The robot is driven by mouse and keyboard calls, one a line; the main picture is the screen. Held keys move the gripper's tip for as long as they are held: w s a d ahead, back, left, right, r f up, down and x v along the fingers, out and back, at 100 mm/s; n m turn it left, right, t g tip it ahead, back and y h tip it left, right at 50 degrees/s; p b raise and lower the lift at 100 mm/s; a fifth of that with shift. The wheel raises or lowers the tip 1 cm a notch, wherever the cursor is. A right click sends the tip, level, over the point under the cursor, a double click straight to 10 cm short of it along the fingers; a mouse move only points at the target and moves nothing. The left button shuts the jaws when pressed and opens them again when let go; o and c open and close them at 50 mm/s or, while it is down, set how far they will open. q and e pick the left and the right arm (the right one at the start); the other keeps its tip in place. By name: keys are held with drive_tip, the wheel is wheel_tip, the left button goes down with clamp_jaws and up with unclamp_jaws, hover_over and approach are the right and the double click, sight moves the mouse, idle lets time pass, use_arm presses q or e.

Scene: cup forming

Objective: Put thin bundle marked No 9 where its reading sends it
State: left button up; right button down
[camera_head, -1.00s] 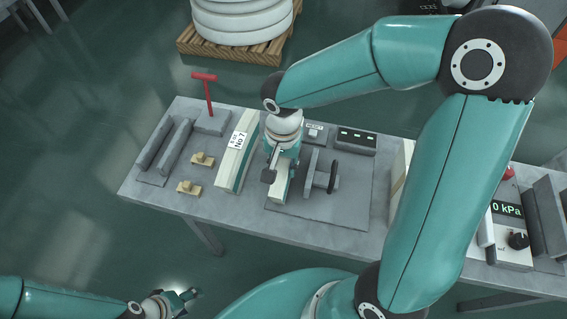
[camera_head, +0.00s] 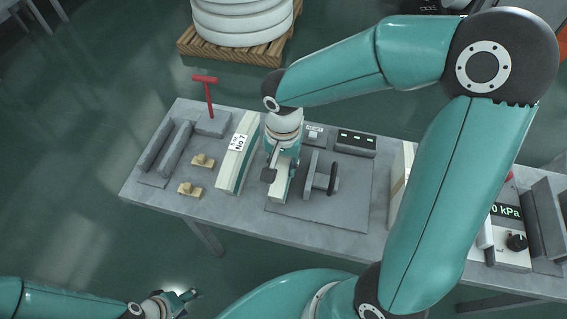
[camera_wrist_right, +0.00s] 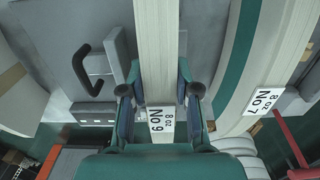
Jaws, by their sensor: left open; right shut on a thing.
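The thin pale bundle marked No 9 (camera_wrist_right: 158,50) stands between the fingers of my right gripper (camera_wrist_right: 160,95) in the right wrist view; its label reads "8 oz No 9". My right gripper (camera_head: 281,168) is shut on it. In the head view the bundle (camera_head: 277,193) shows below the gripper, over the grey plate, beside a grey upright clamp with a black handle (camera_head: 332,178). Whether it touches the plate is unclear. A dark box with small lit displays (camera_head: 355,142) stands behind the clamp. My left gripper (camera_head: 178,299) is open and empty, off the table's front edge.
A thicker bundle marked No 7 (camera_head: 237,160) stands close to the left. A gauge reading 0 kPa (camera_head: 509,212) is right, partly hidden by my right arm.

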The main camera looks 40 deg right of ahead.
drive_tip(key=shift+w+r, duration=0.1)
drive_tip(key=shift+r, duration=0.15)
idle(0.4)
wheel_tip(320, 180, up, 11)
drive_tip(key=p, duration=0.8)
idle(0.8)
drive_tip(key=shift+f, duration=0.1)
idle(1.4)
